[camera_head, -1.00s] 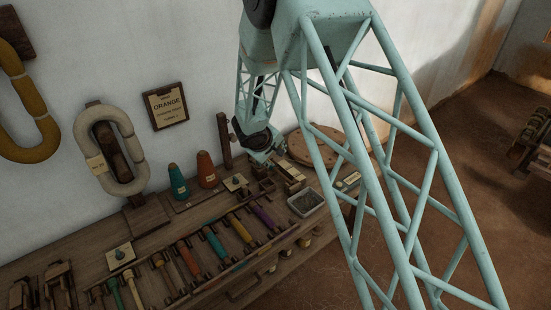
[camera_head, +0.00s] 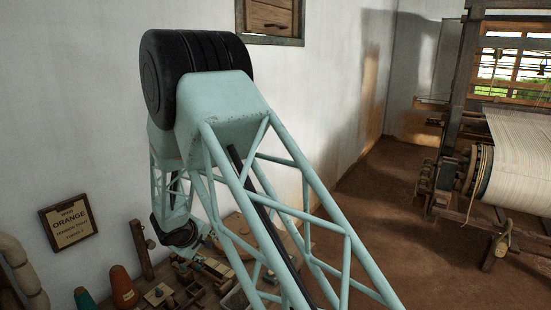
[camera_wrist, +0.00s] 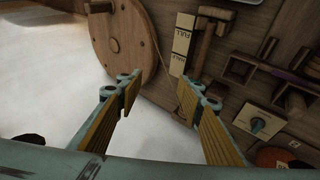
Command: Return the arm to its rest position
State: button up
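My gripper (camera_wrist: 158,92) shows in the wrist view with its two yellow-padded fingers spread apart. Nothing is between them. Past the fingertips are the wooden bench top (camera_wrist: 225,75) and a pale wall. In the head view my pale green lattice arm crosses the middle, elbow high, with the far link hanging down close to the wall. My dark wrist (camera_head: 183,236) is low over the back of the bench.
A loom (camera_head: 515,150) stands right, across open brown floor (camera_head: 385,220).

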jog(key=s+d+r+m+h, duration=0.15)
jog(key=d+r+m, duration=0.25)
jog(key=d+r, duration=1.6)
jog(key=s+d+r+m+g+h, duration=0.1)
jog(key=s+d+r, duration=0.3)
jog(key=d, duration=0.2)
jog(key=s+d+r+m, duration=0.2)
jog(key=s+d+r, duration=0.15)
jog(key=d, duration=0.35)
jog(key=s+d+r+m+g+h, duration=0.1)
jog(key=s+d+r, duration=0.3)
jog(key=d, duration=0.2)
jog(key=s+d+r+m+g, duration=0.1)
jog(key=s+d+r, duration=0.1)
jog(key=s+d, duration=0.35)
jog(key=s+d+r+m, duration=0.1)
jog(key=s+d+r, duration=0.1)
jog(key=s, duration=0.7)
jog(key=s+d+r+m+g, duration=0.1)
jog(key=s+d+r, duration=0.1)
jog(key=s+d, duration=0.35)
jog(key=s+a+y, duration=0.1)
jog(key=s+y, duration=0.1)
jog(key=s, duration=1)
jog(key=s+a+m+y, duration=0.1)
jog(key=s+a+y, duration=0.1)
jog(key=s, duration=0.9)
jog(key=shift+s+f, duration=0.35)
jog(key=shift+s, duration=0.05)
